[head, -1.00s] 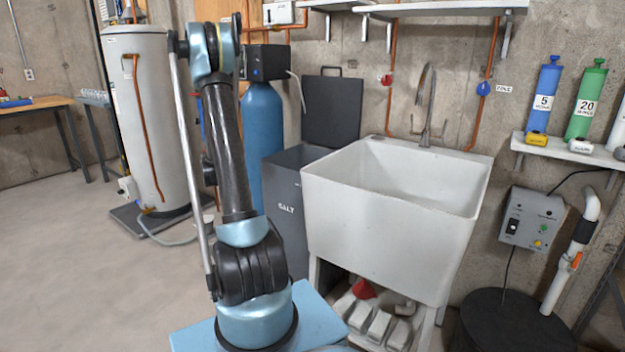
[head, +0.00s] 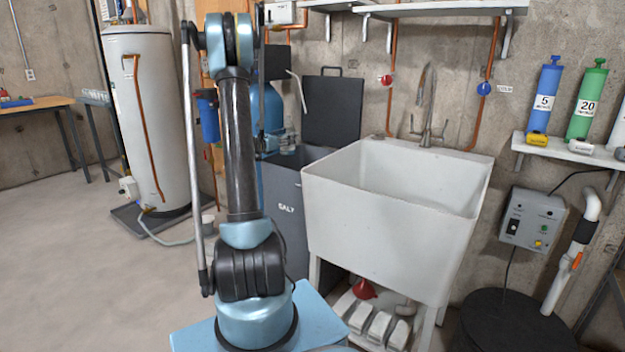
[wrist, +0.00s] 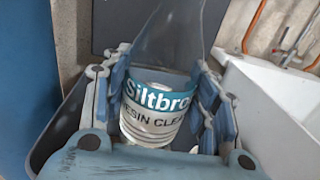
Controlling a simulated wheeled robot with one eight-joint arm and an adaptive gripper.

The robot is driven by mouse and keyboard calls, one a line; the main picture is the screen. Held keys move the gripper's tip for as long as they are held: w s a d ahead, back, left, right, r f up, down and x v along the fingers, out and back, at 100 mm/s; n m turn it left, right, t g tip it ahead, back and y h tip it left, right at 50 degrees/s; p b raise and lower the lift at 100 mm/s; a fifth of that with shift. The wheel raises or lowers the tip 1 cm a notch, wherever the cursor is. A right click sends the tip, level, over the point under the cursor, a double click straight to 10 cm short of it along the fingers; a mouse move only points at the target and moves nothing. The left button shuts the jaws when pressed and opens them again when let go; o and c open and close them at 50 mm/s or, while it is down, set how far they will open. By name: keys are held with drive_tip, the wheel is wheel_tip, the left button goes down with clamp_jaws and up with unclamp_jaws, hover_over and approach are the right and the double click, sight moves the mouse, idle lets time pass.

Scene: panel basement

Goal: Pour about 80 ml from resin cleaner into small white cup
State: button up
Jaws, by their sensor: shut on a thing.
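The resin cleaner (wrist: 155,108) fills the middle of the wrist view. It has a teal and white label reading "Siltbro" and "RESIN CLEA", and a see-through body above the label. My gripper (wrist: 163,98) is shut on it, with blue pads on both sides. In the head view my gripper (head: 272,143) shows small behind my arm, in front of the dark salt bin's raised lid. The resin cleaner's outline is hard to make out there. I cannot make out the small white cup with certainty in either view.
The dark salt bin (head: 292,215) stands open, left of the white utility sink (head: 375,225). A blue tank (head: 266,108) stands behind my arm. A water heater (head: 150,120) is at left. A shelf (head: 570,150) holds blue and green cylinders.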

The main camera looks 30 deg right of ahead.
sight(292, 153)
drive_tip(key=f, duration=0.1)
drive_tip(key=s+d+f, duration=0.1)
drive_tip(key=f+g, duration=0.1)
drive_tip(key=shift+s+d+m, duration=0.15)
drive_tip(key=shift+s+m, duration=0.15)
drive_tip(key=shift+m, duration=0.1)
drive_tip(key=shift+s+d+f, duration=0.1)
drive_tip(key=shift+s+f, duration=0.15)
drive_tip(key=shift+f, duration=0.55)
drive_tip(key=shift+s+m, duration=0.1)
drive_tip(key=shift+m, duration=0.3)
